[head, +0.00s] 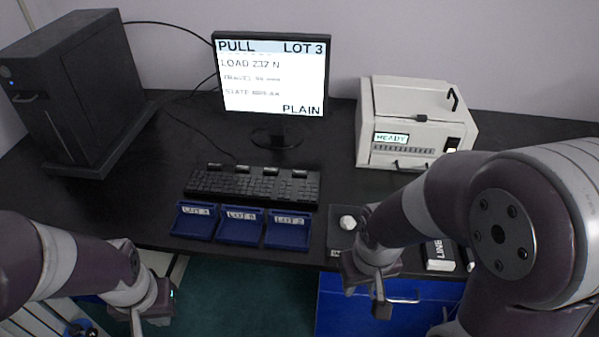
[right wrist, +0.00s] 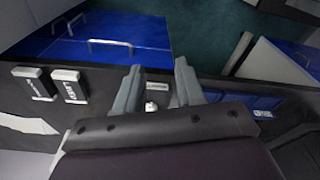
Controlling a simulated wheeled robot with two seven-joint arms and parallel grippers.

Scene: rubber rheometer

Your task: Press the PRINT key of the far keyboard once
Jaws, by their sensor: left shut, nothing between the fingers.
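The black keyboard (head: 253,186) lies on the desk in front of the monitor, with several larger labelled keys along its back edge. Their labels are too small to read, so I cannot tell which is PRINT. My left gripper (head: 138,322) is low at the lower left, in front of the desk edge, shut and empty, well away from the keyboard. My right gripper (head: 379,302) is near the desk's front edge, right of the keyboard and apart from it. In the right wrist view its fingers (right wrist: 158,88) are spread, with nothing visibly held.
The monitor (head: 271,75) reads PULL, LOT 3 and PLAIN. Blue lot trays (head: 240,228) lie before the keyboard. A white knob (head: 347,222) sits right of them. A beige machine (head: 412,125) showing READY stands back right; a black tower (head: 70,90) stands left.

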